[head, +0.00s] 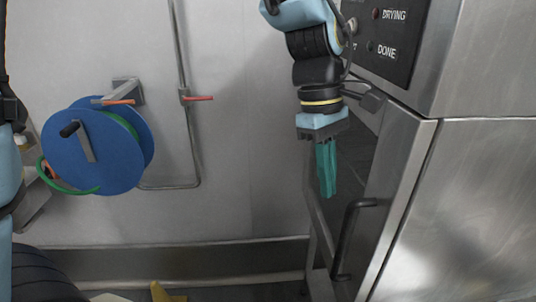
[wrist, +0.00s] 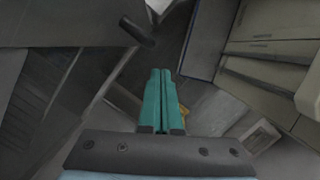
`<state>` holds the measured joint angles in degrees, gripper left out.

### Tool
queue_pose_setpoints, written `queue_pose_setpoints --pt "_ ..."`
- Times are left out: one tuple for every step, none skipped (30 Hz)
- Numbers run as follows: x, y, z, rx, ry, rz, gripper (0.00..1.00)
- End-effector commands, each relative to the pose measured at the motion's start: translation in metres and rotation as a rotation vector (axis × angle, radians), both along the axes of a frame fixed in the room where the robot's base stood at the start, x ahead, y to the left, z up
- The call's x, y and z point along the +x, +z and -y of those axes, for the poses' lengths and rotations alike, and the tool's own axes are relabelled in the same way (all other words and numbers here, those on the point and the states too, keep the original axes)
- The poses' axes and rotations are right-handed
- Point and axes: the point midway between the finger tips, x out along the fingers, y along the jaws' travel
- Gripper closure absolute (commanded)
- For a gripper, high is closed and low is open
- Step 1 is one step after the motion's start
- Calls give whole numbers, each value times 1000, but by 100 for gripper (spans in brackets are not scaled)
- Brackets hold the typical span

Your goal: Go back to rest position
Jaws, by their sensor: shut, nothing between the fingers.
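My gripper (head: 326,192) hangs pointing down at the upper middle of the head view, with its teal fingers together and nothing between them. It is in front of the steel machine's dark side, up and left of the black door handle (head: 352,232). In the wrist view the teal fingers (wrist: 161,72) lie side by side, closed and apart from anything else.
A steel machine (head: 470,190) with a black control panel (head: 392,35) marked DRYING and DONE fills the right. A blue hose reel (head: 100,148) and a pipe with a red valve handle (head: 198,98) are on the left wall. Cardboard boxes (wrist: 275,50) show in the wrist view.

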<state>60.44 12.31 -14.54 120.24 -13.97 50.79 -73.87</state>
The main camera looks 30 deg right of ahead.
Motion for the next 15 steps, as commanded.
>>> queue_pose_setpoints --pt "0 0 0 0 0 0 100" --pt "0 0 0 0 0 0 100" --pt "0 0 0 0 0 0 100" --pt "1 0 0 0 1 1 100" --pt "2 -1 -1 -1 1 1 100" --pt "6 -2 -2 -3 1 5 100" --pt "11 -4 -4 -7 2 9 100" --pt "19 -6 -7 -12 2 16 100" --pt "32 -10 -14 -19 1 26 100" --pt "45 -14 -20 -26 1 37 100" --pt "59 -18 -27 -35 0 51 100" --pt "80 -25 -41 -45 -5 70 100" --pt "97 -30 -52 -54 -12 89 100" --pt "113 -36 -65 -61 -17 107 100" --pt "135 -43 -85 -68 -27 133 100"
